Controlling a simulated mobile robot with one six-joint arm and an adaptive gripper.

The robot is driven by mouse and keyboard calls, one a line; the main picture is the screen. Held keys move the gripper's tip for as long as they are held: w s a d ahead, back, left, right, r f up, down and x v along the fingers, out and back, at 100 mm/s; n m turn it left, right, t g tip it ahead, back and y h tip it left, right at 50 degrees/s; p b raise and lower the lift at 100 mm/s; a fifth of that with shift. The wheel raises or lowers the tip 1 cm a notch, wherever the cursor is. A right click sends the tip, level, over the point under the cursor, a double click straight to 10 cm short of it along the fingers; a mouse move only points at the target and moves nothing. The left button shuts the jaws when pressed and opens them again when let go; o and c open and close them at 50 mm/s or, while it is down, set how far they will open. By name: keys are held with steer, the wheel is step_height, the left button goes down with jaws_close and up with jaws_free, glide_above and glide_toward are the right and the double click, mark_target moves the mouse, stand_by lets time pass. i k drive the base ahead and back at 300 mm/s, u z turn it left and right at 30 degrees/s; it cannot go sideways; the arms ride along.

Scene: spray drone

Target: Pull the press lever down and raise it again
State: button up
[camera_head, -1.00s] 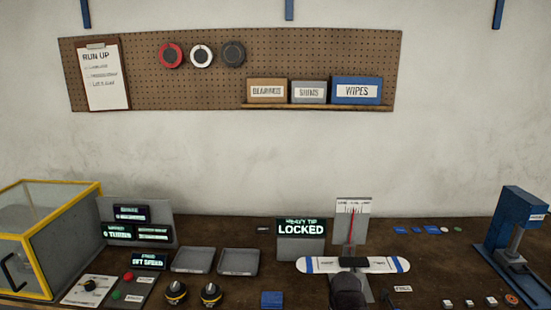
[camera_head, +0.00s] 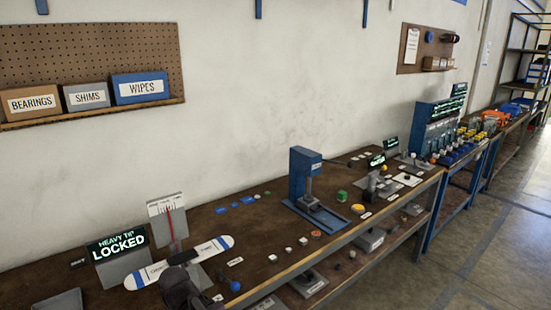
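The blue press (camera_head: 303,180) stands upright on the bench right of the middle of the head view. Its grey ram hangs above a blue base. A thin dark rod appears behind its right side, but I cannot tell clearly whether that is the lever. My gripper (camera_head: 181,274) seems to be the dark shape at the bottom left, in front of the white and blue propeller (camera_head: 211,248). It is well left of the press and apart from it. Its fingers cannot be made out, so its opening and any contact with the propeller are unclear.
Small blocks and knobs (camera_head: 303,241) lie in front of the press. A blue panel (camera_head: 437,125) stands farther right. Free floor (camera_head: 440,265) lies beyond the bench edge.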

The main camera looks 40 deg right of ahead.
mark_target(350, 164)
steer(key=z, duration=0.55)
steer(key=k, duration=0.7)
steer(key=z, duration=0.25)
steer(key=i, duration=1.05)
